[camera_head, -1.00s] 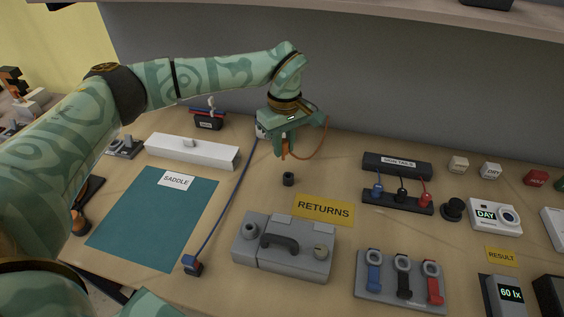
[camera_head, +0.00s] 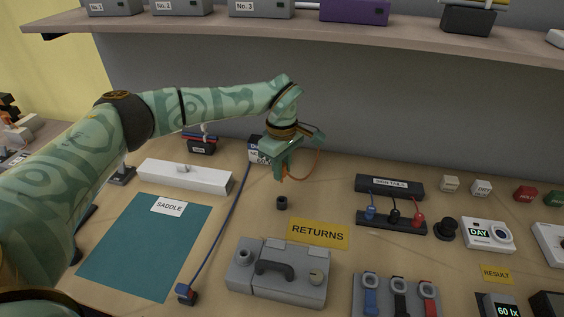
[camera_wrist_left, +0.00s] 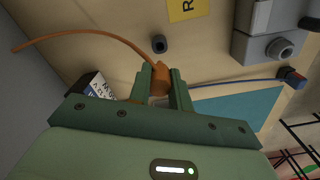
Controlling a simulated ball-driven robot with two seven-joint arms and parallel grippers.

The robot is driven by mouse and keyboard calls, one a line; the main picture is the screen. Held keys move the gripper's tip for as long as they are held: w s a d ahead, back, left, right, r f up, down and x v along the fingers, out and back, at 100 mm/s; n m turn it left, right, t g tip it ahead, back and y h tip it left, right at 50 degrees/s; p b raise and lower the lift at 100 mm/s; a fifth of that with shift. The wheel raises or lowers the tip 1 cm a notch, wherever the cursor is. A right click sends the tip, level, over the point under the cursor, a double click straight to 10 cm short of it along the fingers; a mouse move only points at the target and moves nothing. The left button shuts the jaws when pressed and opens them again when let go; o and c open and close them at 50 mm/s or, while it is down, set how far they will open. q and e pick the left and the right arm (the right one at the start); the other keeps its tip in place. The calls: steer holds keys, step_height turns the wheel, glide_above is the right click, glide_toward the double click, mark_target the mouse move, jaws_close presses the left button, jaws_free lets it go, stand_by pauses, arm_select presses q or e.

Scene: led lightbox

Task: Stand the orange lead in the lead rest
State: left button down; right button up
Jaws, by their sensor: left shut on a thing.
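My left gripper (camera_head: 279,174) is shut on the orange lead's plug (camera_wrist_left: 160,78) above the back middle of the bench. The lead's thin orange cable (camera_head: 307,173) loops out to the right of the gripper; in the left wrist view it curves off to the left. The fingers partly hide the plug. A small black upright cup (camera_head: 282,203), which looks like the lead rest, stands on the bench just in front of and below the gripper. It also shows in the left wrist view (camera_wrist_left: 159,44), apart from the plug. My right gripper is out of view.
A grey case (camera_head: 280,270) and yellow RETURNS label (camera_head: 318,234) lie nearer. A blue lead (camera_head: 218,235) crosses the bench beside the teal mat (camera_head: 140,250). A labelled box (camera_head: 256,146) stands behind the gripper. A shelf (camera_head: 300,33) overhangs the back.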

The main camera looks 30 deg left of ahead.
arm_select(q)
steer(key=shift+f+b, duration=0.95)
steer(key=shift+f, duration=1.9)
steer(key=shift+p, duration=0.8)
steer(key=shift+f+b, duration=0.8)
steer(key=shift+f, duration=1)
steer(key=c, duration=1.2)
jaws_free()
step_height(320, 180, up, 16)
steer(key=shift+r+p, duration=0.15)
steer(key=shift+p, duration=1.1)
